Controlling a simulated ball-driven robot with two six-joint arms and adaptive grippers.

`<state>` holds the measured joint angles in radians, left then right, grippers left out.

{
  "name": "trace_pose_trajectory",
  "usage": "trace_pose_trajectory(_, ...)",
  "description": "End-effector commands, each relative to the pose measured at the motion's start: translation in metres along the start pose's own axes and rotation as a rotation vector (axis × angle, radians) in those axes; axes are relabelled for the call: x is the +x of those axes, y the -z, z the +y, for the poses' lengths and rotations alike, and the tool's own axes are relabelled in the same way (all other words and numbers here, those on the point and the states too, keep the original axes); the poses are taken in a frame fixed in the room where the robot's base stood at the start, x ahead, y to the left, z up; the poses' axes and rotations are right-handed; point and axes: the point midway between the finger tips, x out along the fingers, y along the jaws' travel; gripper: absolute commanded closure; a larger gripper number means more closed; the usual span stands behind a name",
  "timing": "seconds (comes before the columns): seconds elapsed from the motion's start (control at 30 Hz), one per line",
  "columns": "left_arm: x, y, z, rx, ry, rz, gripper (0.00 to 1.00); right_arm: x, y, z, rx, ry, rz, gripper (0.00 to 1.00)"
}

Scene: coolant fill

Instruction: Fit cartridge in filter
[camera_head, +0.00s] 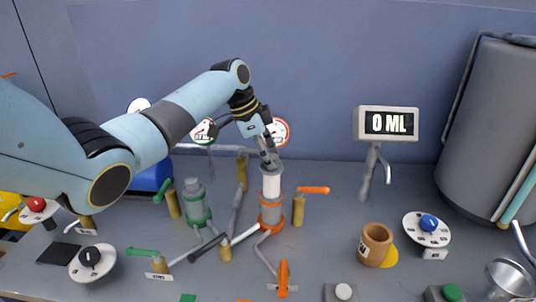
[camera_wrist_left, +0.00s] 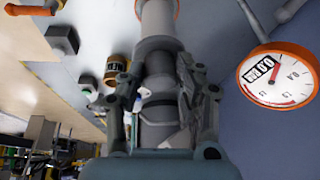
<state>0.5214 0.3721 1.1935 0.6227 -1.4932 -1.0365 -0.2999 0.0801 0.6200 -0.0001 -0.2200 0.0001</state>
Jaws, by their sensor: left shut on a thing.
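The white cartridge (camera_head: 271,188), with a wider grey top end, stands upright at the orange-collared filter (camera_head: 271,220) in the middle of the bench. My left gripper (camera_head: 268,158) comes down from above and is shut on the grey top end. In the left wrist view, the fingers (camera_wrist_left: 160,95) close on both sides of this grey end, and the white body (camera_wrist_left: 157,18) shows beyond it. The cartridge's lower end meets the orange collar in the head view; I cannot tell how deep it sits. My right gripper is not in view.
A green-collared filter (camera_head: 194,202) stands to the left. An orange-handled valve (camera_head: 299,206) is close on the right. Gauges (camera_head: 278,132) stand behind, one near the gripper. A wooden cup (camera_head: 375,245), a blue-knob dial (camera_head: 428,226) and a display reading 0 ML (camera_head: 387,123) are further right.

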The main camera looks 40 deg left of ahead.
Motion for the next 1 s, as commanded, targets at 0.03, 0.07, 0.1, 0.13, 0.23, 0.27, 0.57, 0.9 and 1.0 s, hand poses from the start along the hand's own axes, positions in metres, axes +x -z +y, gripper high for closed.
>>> trace_pose_trajectory(0.03,0.002,-0.001,0.0,0.0,0.0,0.0,1.0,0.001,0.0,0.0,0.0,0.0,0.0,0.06)
trace_pose_trajectory(0.07,0.003,-0.001,0.0,0.0,0.0,0.0,1.0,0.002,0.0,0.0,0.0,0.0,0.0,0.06)
trace_pose_trajectory(0.1,0.003,-0.001,0.0,0.0,0.0,0.0,1.0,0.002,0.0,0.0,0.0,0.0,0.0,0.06)
trace_pose_trajectory(0.13,0.004,-0.001,0.0,0.0,0.0,0.0,1.0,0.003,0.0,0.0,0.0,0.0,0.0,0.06)
trace_pose_trajectory(0.23,0.006,-0.002,0.0,0.0,0.0,0.0,1.0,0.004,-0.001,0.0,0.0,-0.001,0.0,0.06)
trace_pose_trajectory(0.27,0.007,-0.003,0.001,0.0,0.0,0.0,1.0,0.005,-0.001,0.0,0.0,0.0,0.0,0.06)
trace_pose_trajectory(0.57,0.014,-0.006,0.001,0.0,-0.001,0.0,1.0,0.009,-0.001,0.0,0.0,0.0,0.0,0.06)
trace_pose_trajectory(0.9,0.022,-0.009,0.001,0.0,0.0,0.0,1.0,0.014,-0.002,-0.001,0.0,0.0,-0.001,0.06)
trace_pose_trajectory(1.0,0.024,-0.01,0.002,0.0,0.0,0.0,1.0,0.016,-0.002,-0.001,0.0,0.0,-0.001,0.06)
